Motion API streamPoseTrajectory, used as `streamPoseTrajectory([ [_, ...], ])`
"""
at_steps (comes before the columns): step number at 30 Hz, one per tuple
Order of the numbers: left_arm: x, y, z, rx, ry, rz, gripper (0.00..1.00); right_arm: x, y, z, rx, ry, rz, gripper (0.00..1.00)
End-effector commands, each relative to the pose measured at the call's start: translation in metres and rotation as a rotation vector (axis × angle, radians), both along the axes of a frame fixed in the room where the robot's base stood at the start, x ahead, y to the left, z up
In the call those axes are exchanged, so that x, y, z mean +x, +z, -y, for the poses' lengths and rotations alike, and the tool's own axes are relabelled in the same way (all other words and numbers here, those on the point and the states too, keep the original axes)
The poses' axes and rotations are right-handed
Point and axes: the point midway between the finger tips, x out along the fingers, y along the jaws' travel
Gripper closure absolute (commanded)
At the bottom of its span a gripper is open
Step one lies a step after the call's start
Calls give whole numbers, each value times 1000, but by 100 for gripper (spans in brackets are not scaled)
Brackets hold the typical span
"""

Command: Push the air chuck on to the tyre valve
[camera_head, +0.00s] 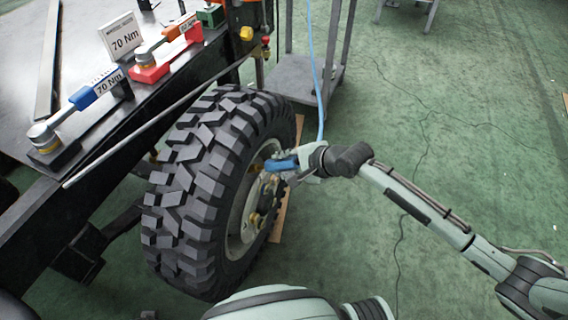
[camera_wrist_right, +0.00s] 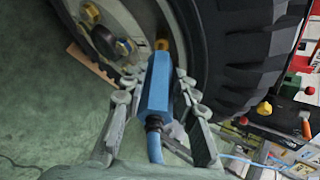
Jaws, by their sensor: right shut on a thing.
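The black knobbly tyre (camera_head: 210,185) stands upright on a pale rim (camera_head: 240,222) that faces right in the head view. My right gripper (camera_head: 285,165) is beside the rim, shut on the blue air chuck (camera_head: 283,163). In the right wrist view the gripper (camera_wrist_right: 155,90) holds the chuck (camera_wrist_right: 155,85) between its fingers, with its far end pointing at the rim. A brass fitting (camera_wrist_right: 162,45) shows just beyond the chuck; I cannot tell whether they touch, and the valve is not clearly visible. My left gripper is not in view.
A blue hose (camera_head: 320,85) runs from the chuck up past a grey stand (camera_head: 300,75). The chassis (camera_head: 120,110) at left carries torque tools and "70 Nm" signs (camera_head: 122,36). Wheel nuts (camera_wrist_right: 123,46) stick out of the rim. Green floor (camera_head: 470,130) at right is clear.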

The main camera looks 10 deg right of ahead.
Motion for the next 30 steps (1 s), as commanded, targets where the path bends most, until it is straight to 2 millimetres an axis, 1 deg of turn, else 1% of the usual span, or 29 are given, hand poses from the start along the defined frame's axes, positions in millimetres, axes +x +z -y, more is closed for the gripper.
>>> streamPoseTrajectory([
  [30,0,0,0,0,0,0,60,12,-14,-18,2,0,3,100],
])
